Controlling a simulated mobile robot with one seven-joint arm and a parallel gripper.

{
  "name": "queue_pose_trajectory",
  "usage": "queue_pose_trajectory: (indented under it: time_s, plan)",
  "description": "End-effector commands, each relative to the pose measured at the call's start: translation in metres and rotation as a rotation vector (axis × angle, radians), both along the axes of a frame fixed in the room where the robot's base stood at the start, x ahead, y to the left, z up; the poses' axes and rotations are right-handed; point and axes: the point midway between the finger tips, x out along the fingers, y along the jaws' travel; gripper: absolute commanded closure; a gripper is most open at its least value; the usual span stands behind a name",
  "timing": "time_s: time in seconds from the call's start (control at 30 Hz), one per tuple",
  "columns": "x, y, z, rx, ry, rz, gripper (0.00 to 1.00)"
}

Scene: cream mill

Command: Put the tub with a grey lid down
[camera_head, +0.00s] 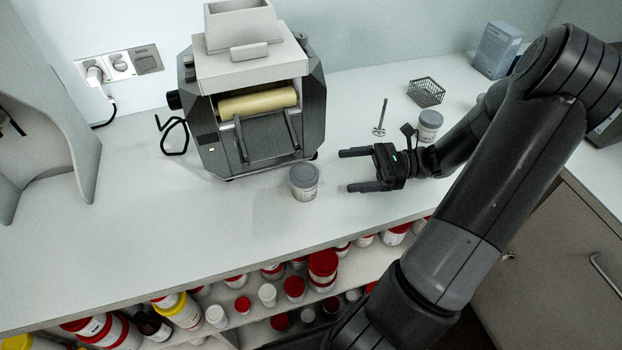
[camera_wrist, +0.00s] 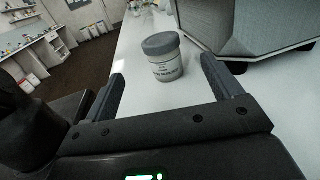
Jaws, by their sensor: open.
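A white tub with a grey lid (camera_head: 304,182) stands upright on the white counter (camera_head: 120,240), just in front of the mill. It also shows in the wrist view (camera_wrist: 163,58), ahead of and between my fingers, with printed text on its label. My gripper (camera_head: 350,170) is open and empty, to the right of this tub, its fingers pointing left toward it with a gap between. In the wrist view my gripper (camera_wrist: 165,85) has its two fingers spread wide. A second grey-lidded tub (camera_head: 429,126) stands on the counter behind my wrist.
The cream mill (camera_head: 250,100) with a pale roller stands close behind the tub. A metal stirrer (camera_head: 380,118), a wire basket (camera_head: 426,92) and a box (camera_head: 497,50) stand at the back right. A shelf below the counter holds several jars. The counter's left front is clear.

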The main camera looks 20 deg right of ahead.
Motion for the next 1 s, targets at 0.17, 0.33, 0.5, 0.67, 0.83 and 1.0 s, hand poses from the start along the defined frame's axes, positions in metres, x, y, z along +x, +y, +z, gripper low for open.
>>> queue_pose_trajectory:
  time_s: [0.17, 0.33, 0.5, 0.67, 0.83, 1.0]
  plan:
    - [-0.001, -0.001, -0.002, 0.000, 0.001, -0.001, 0.16]
    - [-0.007, -0.011, -0.012, 0.000, -0.001, -0.002, 0.16]
    - [-0.006, -0.002, -0.013, -0.001, -0.004, -0.002, 0.16]
    - [-0.001, 0.022, -0.013, -0.001, -0.003, -0.001, 0.16]
    - [0.004, 0.043, -0.013, -0.001, -0.003, -0.003, 0.16]
    - [0.011, 0.063, -0.014, 0.000, -0.003, -0.002, 0.16]
